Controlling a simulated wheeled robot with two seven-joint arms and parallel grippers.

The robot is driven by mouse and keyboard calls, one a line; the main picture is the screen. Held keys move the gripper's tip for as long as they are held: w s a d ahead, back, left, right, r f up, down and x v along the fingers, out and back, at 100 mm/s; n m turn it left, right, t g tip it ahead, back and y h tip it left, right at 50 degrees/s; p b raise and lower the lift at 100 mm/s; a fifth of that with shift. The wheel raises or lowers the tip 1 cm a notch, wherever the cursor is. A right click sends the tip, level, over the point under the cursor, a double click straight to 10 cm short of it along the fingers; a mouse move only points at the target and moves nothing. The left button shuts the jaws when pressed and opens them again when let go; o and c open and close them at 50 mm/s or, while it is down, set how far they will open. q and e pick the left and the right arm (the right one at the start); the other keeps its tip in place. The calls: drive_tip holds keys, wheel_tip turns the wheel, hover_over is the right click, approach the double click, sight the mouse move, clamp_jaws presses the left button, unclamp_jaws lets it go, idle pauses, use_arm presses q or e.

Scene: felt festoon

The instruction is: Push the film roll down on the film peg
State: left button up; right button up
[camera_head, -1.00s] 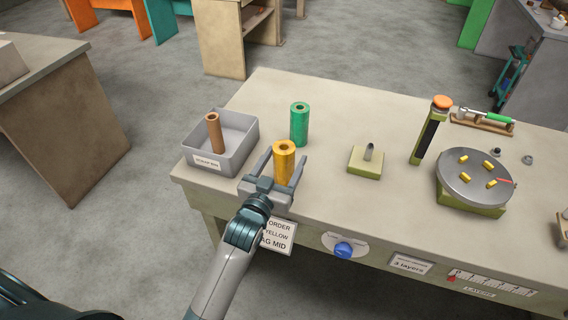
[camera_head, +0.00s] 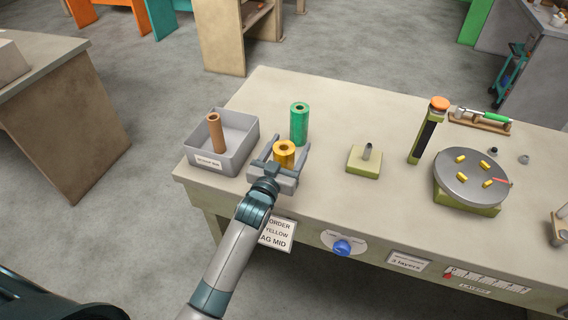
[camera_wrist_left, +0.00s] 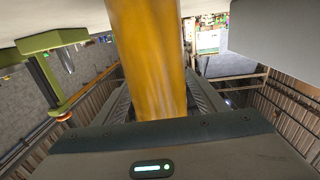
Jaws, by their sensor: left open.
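A yellow film roll (camera_head: 284,150) stands upright on the table near the front left, between the fingers of my left gripper (camera_head: 284,152). The left gripper is open around it. In the left wrist view the yellow roll (camera_wrist_left: 150,60) fills the middle between the fingers; whether they touch it cannot be told. A green roll (camera_head: 299,123) stands just behind. The film peg (camera_head: 367,151), a short grey pin on an olive block (camera_head: 364,164), stands bare to the right. My right gripper is not in view.
A grey bin (camera_head: 238,140) with a brown roll (camera_head: 215,132) in it stands left of the gripper. To the right are an olive post with an orange top (camera_head: 439,103) and a round grey plate (camera_head: 472,186) with yellow pieces. The table between the rolls and peg is clear.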

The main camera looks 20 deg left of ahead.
use_arm(q)
drive_tip(key=c, duration=1.3)
drive_tip(key=shift+r, duration=0.1)
